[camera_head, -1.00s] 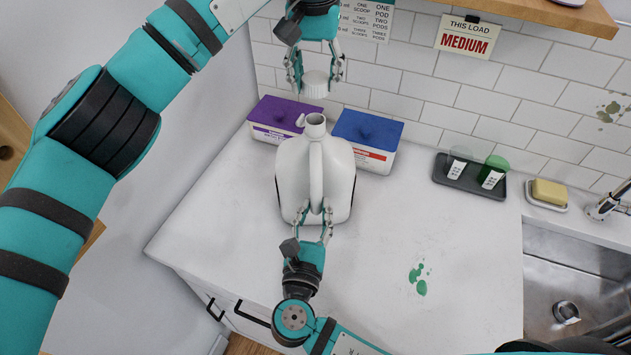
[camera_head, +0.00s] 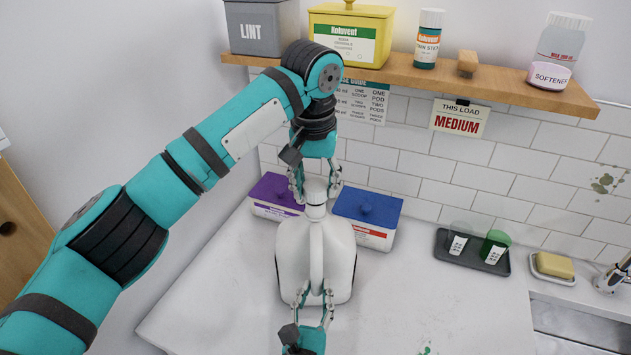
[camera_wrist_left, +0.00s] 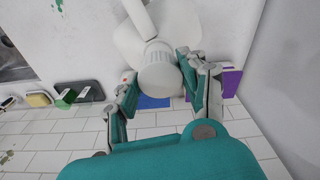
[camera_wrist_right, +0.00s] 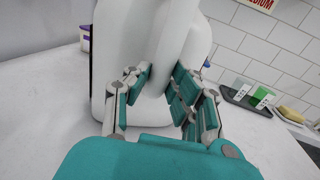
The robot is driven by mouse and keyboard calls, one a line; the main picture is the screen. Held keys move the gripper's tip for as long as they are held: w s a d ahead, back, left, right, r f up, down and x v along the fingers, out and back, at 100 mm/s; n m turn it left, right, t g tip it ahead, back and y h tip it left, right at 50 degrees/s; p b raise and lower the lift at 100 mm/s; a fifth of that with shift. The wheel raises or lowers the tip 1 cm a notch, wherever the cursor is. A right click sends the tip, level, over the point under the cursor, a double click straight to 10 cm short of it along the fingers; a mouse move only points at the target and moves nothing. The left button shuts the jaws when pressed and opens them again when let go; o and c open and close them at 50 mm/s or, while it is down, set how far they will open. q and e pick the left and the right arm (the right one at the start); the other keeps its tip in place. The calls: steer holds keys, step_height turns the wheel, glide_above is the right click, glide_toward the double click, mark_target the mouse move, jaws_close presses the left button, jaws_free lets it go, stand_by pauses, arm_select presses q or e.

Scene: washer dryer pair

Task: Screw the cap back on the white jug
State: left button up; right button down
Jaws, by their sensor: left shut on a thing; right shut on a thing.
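The white jug (camera_head: 288,262) stands upright on the counter. Its handle faces me. The white cap (camera_head: 316,190) is at the top of the jug's neck and hides the mouth; I cannot tell whether its threads are engaged. My left gripper (camera_head: 316,195) comes from above, its fingers shut on the cap's sides. The left wrist view shows the round cap (camera_wrist_left: 160,79) between the fingers, in line with the jug (camera_wrist_left: 180,25). My right gripper (camera_head: 315,298) is low at the jug's front, shut on the handle (camera_wrist_right: 172,45), as the right wrist view shows.
A purple-lidded box (camera_head: 276,192) and a blue-lidded box (camera_head: 367,208) stand close behind the jug. A dark tray with cups (camera_head: 470,262) and a soap dish (camera_head: 552,270) lie right. A shelf (camera_head: 430,78) with containers hangs above. The counter right of the jug (camera_head: 430,310) is mostly clear.

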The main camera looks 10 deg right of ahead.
arm_select(q)
steer(key=shift+f, duration=0.15)
steer(key=shift+f, duration=0.75)
steer(key=shift+f, duration=0.6)
